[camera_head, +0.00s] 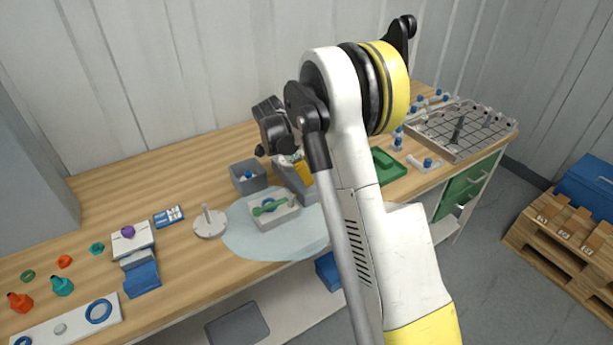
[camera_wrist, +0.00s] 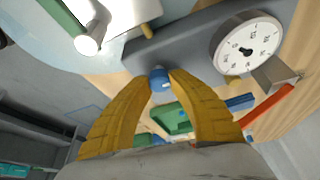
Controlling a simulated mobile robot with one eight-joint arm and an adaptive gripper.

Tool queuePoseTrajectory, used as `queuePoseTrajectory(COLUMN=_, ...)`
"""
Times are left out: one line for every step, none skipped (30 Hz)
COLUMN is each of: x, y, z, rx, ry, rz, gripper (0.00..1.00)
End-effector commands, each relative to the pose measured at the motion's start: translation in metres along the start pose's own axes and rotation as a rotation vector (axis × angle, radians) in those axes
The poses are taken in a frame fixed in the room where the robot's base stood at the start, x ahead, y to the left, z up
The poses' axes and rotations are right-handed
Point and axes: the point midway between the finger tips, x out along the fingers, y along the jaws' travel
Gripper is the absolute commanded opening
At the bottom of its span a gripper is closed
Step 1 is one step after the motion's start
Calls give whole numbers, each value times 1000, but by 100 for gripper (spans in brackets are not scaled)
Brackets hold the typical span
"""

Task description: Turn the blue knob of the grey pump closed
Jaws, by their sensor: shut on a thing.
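The grey pump (camera_wrist: 195,52) fills the upper middle of the wrist view. Its blue knob (camera_wrist: 160,76) sits at the pump's edge. A white round dial (camera_wrist: 262,38) with a black pointer is to the right of the knob. My gripper (camera_wrist: 161,84) has its two yellow fingers on either side of the blue knob and is shut on it. In the head view my gripper (camera_head: 302,172) comes down over the pump (camera_head: 300,192) from behind my arm. The knob is hidden there, and its turn angle cannot be read.
A white block with a green bar (camera_head: 269,207) stands just left of the pump on a pale round mat (camera_head: 240,240). A grey bin (camera_head: 248,177) is behind it. A green tray (camera_head: 387,165) and a gridded rack (camera_head: 440,143) are to the right. Bare wood lies at the back left.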

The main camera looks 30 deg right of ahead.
Motion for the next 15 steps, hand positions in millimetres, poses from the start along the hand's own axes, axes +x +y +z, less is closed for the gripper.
queuePoseTrajectory(x=1, y=1, z=0, rx=0, ry=0, rz=2, gripper=0)
queuePoseTrajectory(x=1, y=1, z=0, rx=0, ry=0, rz=2, gripper=0)
queuePoseTrajectory(x=1, y=1, z=0, rx=0, ry=0, rz=2, gripper=0)
queuePoseTrajectory(x=1, y=1, z=0, rx=0, ry=0, rz=1, gripper=0)
queuePoseTrajectory(x=1, y=1, z=0, rx=0, ry=0, rz=1, gripper=0)
queuePoseTrajectory(x=1, y=1, z=0, rx=0, ry=0, rz=1, gripper=0)
queuePoseTrajectory(x=1, y=1, z=0, rx=0, ry=0, rz=1, gripper=33)
queuePoseTrajectory(x=1, y=1, z=0, rx=0, ry=0, rz=1, gripper=42)
queuePoseTrajectory(x=1, y=1, z=0, rx=-1, ry=0, rz=1, gripper=48)
queuePoseTrajectory(x=1, y=0, z=0, rx=-1, ry=0, rz=1, gripper=48)
queuePoseTrajectory(x=1, y=0, z=0, rx=-1, ry=0, rz=1, gripper=48)
queuePoseTrajectory(x=1, y=0, z=0, rx=-1, ry=0, rz=1, gripper=48)
queuePoseTrajectory(x=0, y=0, z=0, rx=-1, ry=0, rz=1, gripper=48)
queuePoseTrajectory(x=0, y=0, z=0, rx=-1, ry=0, rz=0, gripper=48)
queuePoseTrajectory(x=0, y=0, z=0, rx=-1, ry=0, rz=0, gripper=48)
